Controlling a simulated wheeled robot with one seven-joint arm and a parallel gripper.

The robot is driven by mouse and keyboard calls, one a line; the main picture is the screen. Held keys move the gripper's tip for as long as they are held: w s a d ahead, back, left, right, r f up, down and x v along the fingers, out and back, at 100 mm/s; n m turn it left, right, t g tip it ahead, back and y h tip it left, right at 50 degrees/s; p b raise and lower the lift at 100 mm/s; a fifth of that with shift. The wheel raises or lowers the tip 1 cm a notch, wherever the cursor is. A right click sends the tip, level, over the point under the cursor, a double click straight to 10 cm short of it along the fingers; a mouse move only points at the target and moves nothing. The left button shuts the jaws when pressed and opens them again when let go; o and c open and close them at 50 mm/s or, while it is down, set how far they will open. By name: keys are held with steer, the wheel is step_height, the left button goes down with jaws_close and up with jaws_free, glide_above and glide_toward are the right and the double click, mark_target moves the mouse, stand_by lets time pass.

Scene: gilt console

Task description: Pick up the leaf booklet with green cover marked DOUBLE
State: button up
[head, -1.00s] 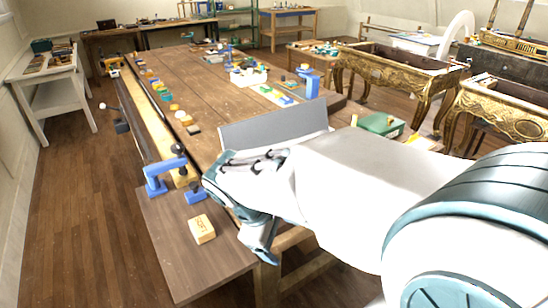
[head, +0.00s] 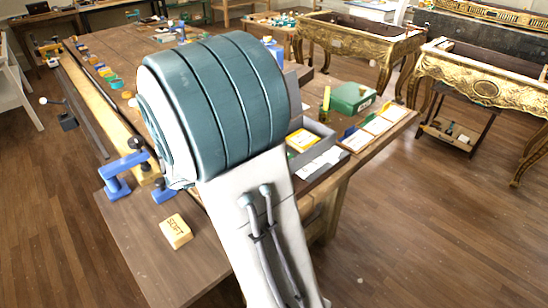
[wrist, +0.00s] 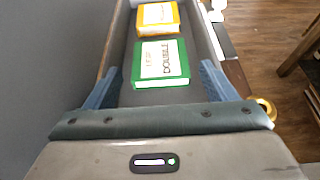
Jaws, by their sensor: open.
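The leaf booklet with a green cover (wrist: 161,64) lies in a grey tray in the wrist view, its white label reading DOUBLE. My gripper (wrist: 160,76) is open and empty, its two blue fingers on either side of the near part of the green booklet in the picture. I see no contact, and the height gap is hard to judge. In the head view my arm hides the gripper, and I cannot make out the green booklet there.
A yellow-covered booklet (wrist: 158,17) lies just beyond the green one; it also shows in the head view (head: 302,140). The grey tray (head: 325,131) has raised walls. A green box (head: 352,98) stands behind it. A SOFT block (head: 176,231) and blue clamp (head: 117,178) are at the left.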

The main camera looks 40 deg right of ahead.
steer(key=x, duration=0.7)
steer(key=shift+d+f, duration=0.1)
steer(key=shift+f, duration=0.05)
steer(key=c, duration=0.8)
